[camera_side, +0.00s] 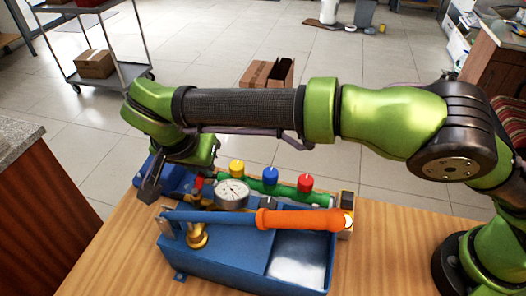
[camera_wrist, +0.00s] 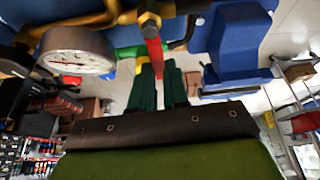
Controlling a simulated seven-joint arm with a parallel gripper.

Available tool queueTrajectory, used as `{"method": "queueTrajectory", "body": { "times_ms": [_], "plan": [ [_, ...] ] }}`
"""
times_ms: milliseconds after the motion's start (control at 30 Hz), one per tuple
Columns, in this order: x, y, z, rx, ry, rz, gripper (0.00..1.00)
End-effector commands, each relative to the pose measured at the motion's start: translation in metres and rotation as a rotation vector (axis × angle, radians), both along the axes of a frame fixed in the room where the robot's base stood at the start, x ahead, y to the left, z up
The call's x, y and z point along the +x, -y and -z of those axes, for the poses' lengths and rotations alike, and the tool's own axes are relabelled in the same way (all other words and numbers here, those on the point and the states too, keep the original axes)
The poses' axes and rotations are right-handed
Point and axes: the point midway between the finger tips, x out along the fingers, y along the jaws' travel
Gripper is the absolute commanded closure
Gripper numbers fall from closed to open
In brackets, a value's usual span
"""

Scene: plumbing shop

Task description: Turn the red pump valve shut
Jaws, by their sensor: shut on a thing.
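The red pump valve handle (camera_wrist: 154,49) shows in the wrist view as a narrow red lever running down from a brass fitting (camera_wrist: 149,20). My gripper (camera_wrist: 158,74) has its two dark green fingers on either side of the lever's lower end and is shut on it. The fingers hide that end. In the side view a small red part (camera_side: 198,182) shows left of the gauge, beside my wrist, which partly hides this area. The blue pump (camera_side: 245,262) sits on the wooden bench.
A white-faced gauge (camera_side: 233,192) stands close to the valve. A green manifold with yellow (camera_side: 237,168), blue (camera_side: 270,175) and red (camera_side: 305,183) knobs lies behind the pump. An orange-gripped lever (camera_side: 300,219) spans the pump top. The bench's front right is clear (camera_side: 390,260).

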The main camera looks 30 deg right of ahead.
Motion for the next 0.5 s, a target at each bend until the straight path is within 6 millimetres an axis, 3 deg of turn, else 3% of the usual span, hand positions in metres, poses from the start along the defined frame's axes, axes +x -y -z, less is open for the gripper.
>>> {"method": "queueTrajectory", "body": {
  "times_ms": [500],
  "plan": [
    [-0.0030, 0.0015, 0.0000, 0.002, -0.002, 0.080, 1.00]
  ]
}}
